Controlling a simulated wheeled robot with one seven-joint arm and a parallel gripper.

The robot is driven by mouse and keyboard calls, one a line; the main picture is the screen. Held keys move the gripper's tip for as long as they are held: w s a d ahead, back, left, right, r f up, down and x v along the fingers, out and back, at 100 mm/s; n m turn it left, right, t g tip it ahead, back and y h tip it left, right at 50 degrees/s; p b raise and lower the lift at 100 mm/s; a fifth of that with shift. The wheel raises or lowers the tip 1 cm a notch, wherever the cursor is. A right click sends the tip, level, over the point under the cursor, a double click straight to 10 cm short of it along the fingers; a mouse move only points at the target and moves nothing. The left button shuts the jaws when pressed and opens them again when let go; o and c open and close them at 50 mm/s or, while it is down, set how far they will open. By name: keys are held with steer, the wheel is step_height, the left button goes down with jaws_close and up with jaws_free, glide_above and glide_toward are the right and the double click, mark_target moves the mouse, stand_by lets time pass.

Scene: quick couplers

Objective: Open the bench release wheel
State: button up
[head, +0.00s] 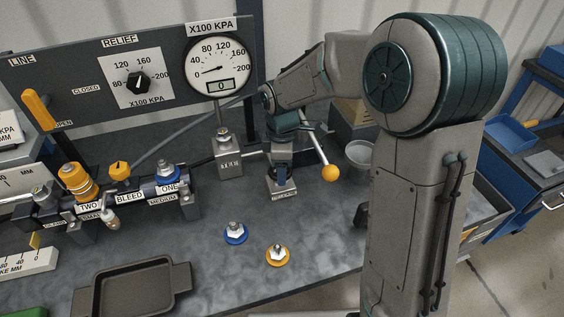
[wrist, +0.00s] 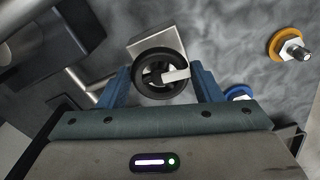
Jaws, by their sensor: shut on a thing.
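The bench release wheel is a small black ring with a pale spoke or pointer (wrist: 160,72), on a light metal block (wrist: 158,42) in the wrist view. My gripper (wrist: 162,86) has its two blue fingers on either side of the wheel, shut on it. In the head view my gripper (head: 280,172) points down over the labelled block (head: 283,188) on the bench and hides the wheel. How far the wheel is turned cannot be told.
A rod with a yellow ball (head: 330,173) sticks out just right of my gripper. A gauge block (head: 229,163) stands to the left. Blue (head: 235,233) and orange (head: 277,255) ringed fittings sit in front. A dark tray (head: 133,292) lies front left.

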steer(key=shift+w+a+r+n, duration=0.1)
steer(key=shift+r+n, duration=0.05)
steer(key=shift+n, duration=0.55)
steer(key=shift+p, duration=0.3)
steer(key=o, duration=1)
step_height(320, 180, up, 14)
steer(key=shift+f, duration=0.2)
